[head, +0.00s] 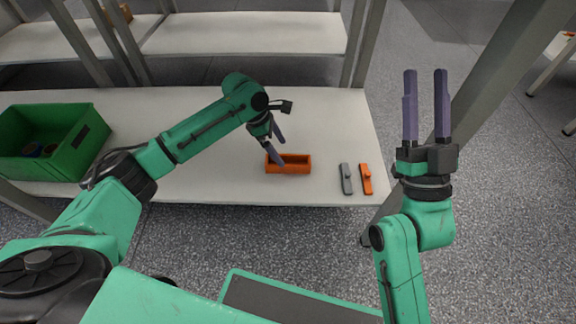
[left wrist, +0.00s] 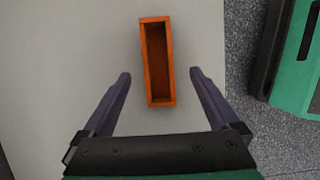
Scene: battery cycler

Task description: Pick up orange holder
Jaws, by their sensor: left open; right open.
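The orange holder (head: 288,169) is a small open-topped rectangular box near the front edge of the white table. It also shows in the left wrist view (left wrist: 172,70), empty, with its near end between the fingertips. My left gripper (head: 282,148) is open above the holder and not closed on it; in the left wrist view its fingers (left wrist: 160,78) stand apart on either side with gaps. My right gripper (head: 426,80) is open and empty, pointing up, to the right of the table.
A grey piece (head: 346,179) and an orange piece (head: 366,179) lie right of the holder. A green crate (head: 85,150) with small items stands at the table's left. The white table (head: 330,115) is clear behind the holder. A grey post (head: 500,80) rises behind my right gripper.

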